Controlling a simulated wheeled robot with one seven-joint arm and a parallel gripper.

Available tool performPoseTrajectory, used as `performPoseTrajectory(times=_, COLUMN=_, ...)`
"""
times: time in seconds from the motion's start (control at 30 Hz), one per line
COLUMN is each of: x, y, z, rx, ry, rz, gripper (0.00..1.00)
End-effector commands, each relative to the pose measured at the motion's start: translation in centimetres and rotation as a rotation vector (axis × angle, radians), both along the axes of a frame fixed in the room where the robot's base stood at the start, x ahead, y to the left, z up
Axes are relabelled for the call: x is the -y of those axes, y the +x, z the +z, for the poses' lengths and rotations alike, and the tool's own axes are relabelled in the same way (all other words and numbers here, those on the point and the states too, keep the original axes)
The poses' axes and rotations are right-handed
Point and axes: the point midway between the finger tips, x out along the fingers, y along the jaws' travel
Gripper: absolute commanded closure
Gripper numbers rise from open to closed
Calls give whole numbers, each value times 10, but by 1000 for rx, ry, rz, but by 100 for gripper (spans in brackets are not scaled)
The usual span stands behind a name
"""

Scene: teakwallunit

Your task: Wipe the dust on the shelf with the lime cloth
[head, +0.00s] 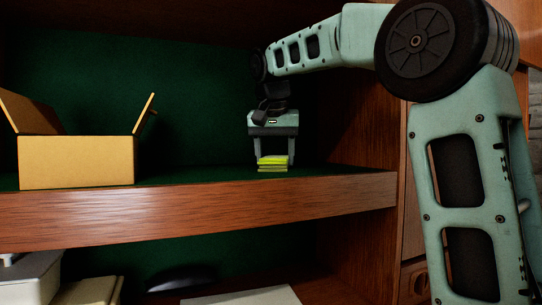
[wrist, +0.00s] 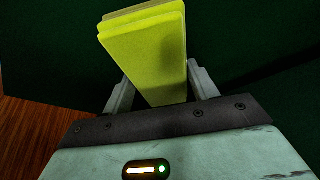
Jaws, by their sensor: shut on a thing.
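The lime cloth (head: 272,163) is a folded yellow-green pad. My gripper (head: 273,157) points down over the right part of the shelf (head: 200,180) and is shut on the cloth. The cloth's underside is at or just above the shelf's green surface; I cannot tell if it touches. I cannot make out any dust on the shelf in either view.
An open cardboard box (head: 77,162) with raised flaps stands on the shelf at the left. The wooden side wall (head: 362,120) closes the shelf at the right. The shelf between box and gripper looks clear. A lower compartment holds pale boxes (head: 30,277) and a dark object (head: 182,279).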

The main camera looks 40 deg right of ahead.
Motion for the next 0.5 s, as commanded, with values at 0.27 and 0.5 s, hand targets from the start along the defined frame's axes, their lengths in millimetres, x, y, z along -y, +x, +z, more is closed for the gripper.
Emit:
performPoseTrajectory(times=0.27, x=-7, y=-23, z=-3, rx=0, ry=1, rz=1, gripper=67)
performPoseTrajectory(times=0.5, x=-9, y=-29, z=-3, rx=-3, ry=1, rz=1, gripper=67)
